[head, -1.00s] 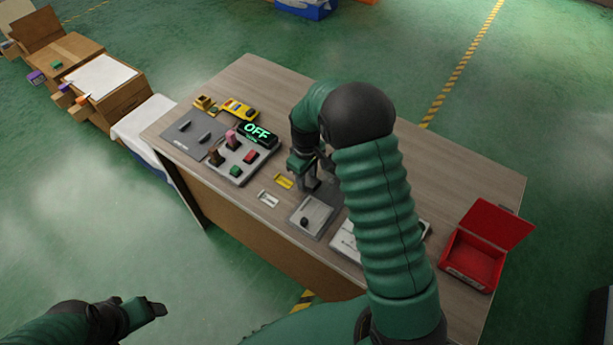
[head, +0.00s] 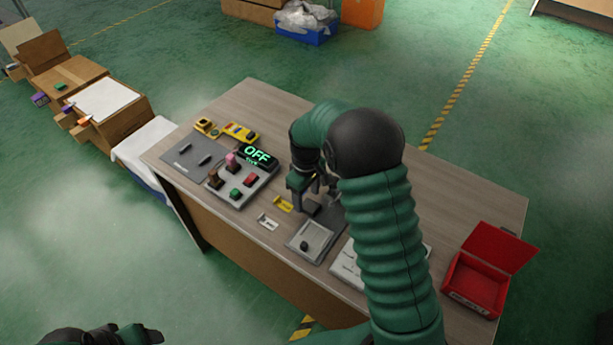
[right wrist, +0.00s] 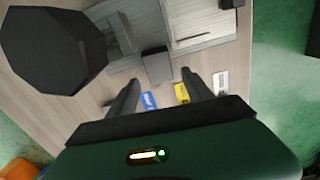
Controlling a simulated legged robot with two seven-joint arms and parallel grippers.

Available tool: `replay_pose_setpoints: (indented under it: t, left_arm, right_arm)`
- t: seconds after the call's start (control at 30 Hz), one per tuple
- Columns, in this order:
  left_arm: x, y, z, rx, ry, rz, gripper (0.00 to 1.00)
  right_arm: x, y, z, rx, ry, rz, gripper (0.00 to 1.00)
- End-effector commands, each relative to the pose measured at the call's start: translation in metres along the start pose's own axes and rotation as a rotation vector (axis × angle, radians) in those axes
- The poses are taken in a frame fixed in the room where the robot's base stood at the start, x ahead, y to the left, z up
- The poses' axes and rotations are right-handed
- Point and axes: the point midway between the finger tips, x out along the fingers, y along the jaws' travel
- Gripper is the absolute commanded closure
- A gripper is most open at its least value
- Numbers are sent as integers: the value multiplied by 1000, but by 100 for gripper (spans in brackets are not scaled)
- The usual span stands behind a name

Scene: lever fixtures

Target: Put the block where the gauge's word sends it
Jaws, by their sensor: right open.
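The gauge (head: 257,154) on the table shows the word OFF in green, beside a grey panel with two levers and red and green buttons. My right gripper (head: 312,197) is open over the dark mat. A dark grey block (right wrist: 157,67) lies just beyond and between its open fingertips (right wrist: 158,88) in the right wrist view, apparently not gripped. My arm partly hides that area in the head view.
A grey tray (head: 325,237) with a small dark knob is in front of my right gripper. An open red box (head: 476,285) stands at the table's right end. A yellow device (head: 240,132) lies at the back left. The table's back right is clear.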

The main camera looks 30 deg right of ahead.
Motion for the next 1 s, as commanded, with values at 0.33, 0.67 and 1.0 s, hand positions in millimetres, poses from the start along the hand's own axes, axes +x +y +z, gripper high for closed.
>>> replay_pose_setpoints:
  t: [0.33,0.67,1.0]
  left_arm:
    - [-11,0,-3,0,0,0,28]
    - [-13,0,-3,0,0,0,28]
    - [-13,0,-3,0,0,0,28]
  right_arm:
    - [-104,-1,2,0,3,1,41]
    - [-131,-18,9,26,16,5,41]
    - [-71,-144,97,281,200,22,41]
